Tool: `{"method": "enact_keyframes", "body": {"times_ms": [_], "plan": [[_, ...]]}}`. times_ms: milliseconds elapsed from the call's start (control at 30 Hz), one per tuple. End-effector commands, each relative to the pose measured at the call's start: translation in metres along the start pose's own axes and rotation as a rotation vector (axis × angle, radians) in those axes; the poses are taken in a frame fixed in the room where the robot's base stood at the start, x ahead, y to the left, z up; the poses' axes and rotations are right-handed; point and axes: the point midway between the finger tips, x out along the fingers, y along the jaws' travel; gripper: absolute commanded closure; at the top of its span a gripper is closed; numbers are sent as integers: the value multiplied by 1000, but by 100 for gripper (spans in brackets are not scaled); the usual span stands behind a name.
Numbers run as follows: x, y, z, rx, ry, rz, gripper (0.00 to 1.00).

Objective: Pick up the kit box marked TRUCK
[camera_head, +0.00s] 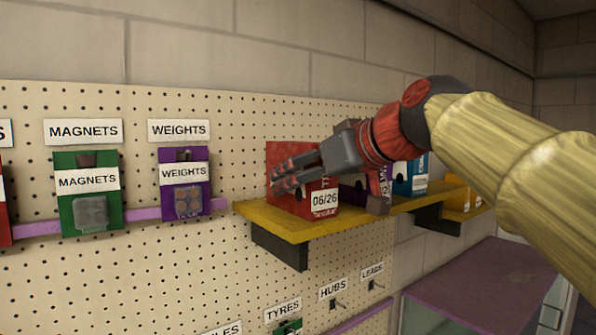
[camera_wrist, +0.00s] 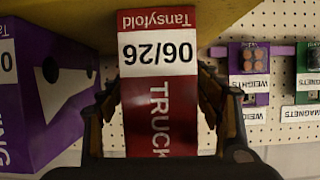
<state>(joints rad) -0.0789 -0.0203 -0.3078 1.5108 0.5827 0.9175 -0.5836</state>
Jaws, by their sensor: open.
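The kit box marked TRUCK is a red box (camera_head: 288,152) with a white 06/26 label, upright at the near left end of the yellow shelf (camera_head: 262,223). In the wrist view, which is upside down, the red box (camera_wrist: 158,105) fills the middle and its TRUCK lettering shows. My gripper (camera_head: 285,179) is open at the box. In the wrist view its fingers (camera_wrist: 160,98) stand on either side of the red box, with no clear grip on it. In the head view my gripper hides part of the box's face.
A purple box (camera_wrist: 62,92) stands close beside the red one. A blue box (camera_head: 405,180) and yellow boxes (camera_head: 457,196) are further along. Green MAGNETS (camera_head: 88,210) and purple WEIGHTS (camera_head: 166,186) packs hang on the pegboard at left.

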Motion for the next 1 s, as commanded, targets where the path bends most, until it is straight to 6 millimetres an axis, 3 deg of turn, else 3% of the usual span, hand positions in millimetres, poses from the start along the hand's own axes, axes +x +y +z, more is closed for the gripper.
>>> {"method": "enact_keyframes", "body": {"times_ms": [133,400,1000], "plan": [[14,-1,0,0,0,0,35],[16,0,0,0,1,1,35],[16,0,0,0,1,1,70]]}}
